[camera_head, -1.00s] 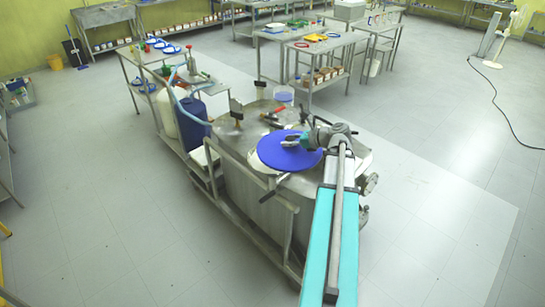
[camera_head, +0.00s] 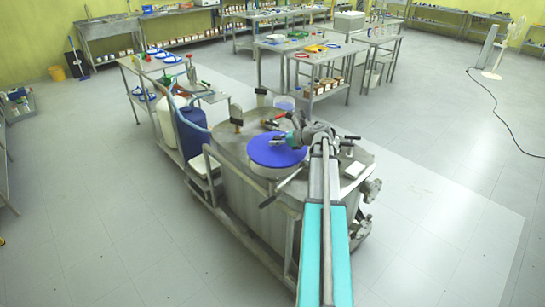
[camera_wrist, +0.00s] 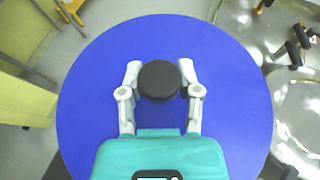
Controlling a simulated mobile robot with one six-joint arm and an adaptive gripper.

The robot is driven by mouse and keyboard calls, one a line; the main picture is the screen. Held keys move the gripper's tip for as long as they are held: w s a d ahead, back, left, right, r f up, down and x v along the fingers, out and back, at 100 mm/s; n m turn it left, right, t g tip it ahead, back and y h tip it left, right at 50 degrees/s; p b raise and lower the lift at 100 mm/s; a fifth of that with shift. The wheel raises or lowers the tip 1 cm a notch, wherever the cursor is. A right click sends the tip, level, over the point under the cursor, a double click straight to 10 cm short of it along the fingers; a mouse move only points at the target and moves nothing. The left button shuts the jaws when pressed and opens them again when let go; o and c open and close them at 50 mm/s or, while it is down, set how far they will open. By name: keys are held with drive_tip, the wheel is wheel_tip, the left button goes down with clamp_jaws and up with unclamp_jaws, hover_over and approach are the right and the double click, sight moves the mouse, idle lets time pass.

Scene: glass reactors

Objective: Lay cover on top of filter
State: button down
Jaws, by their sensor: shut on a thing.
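The cover is a round blue disc (camera_head: 262,154) with a black knob (camera_wrist: 159,80) at its middle. My gripper (camera_wrist: 160,82) is shut on the knob, one finger on each side, and the disc fills most of the wrist view. In the head view my gripper (camera_head: 288,138) reaches over the disc from the right. The disc is over a pale round body, likely the filter (camera_head: 274,174), on the steel reactor's top. Most of that body is hidden under the disc, and I cannot tell whether they touch.
The steel reactor top (camera_head: 243,143) carries clamps and handles beside the disc. A blue drum (camera_head: 191,130) and a white drum (camera_head: 167,122) stand on the left.

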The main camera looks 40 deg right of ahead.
sight(273, 150)
drive_tip(key=shift+w+d+f+b, duration=0.15)
drive_tip(key=shift+w+f+b, duration=0.45)
drive_tip(key=shift+f, duration=0.15)
drive_tip(key=shift+w+d+f+b, duration=0.15)
drive_tip(key=shift+w+f+b, duration=0.4)
drive_tip(key=shift+f, duration=0.2)
drive_tip(key=shift+w, duration=0.1)
drive_tip(key=shift+w+d+f+b, duration=0.15)
drive_tip(key=shift+w+f+b, duration=0.2)
drive_tip(key=shift+f+b, duration=1.6)
drive_tip(key=shift+f, duration=0.15)
drive_tip(key=shift+c, duration=1.5)
unclamp_jaws()
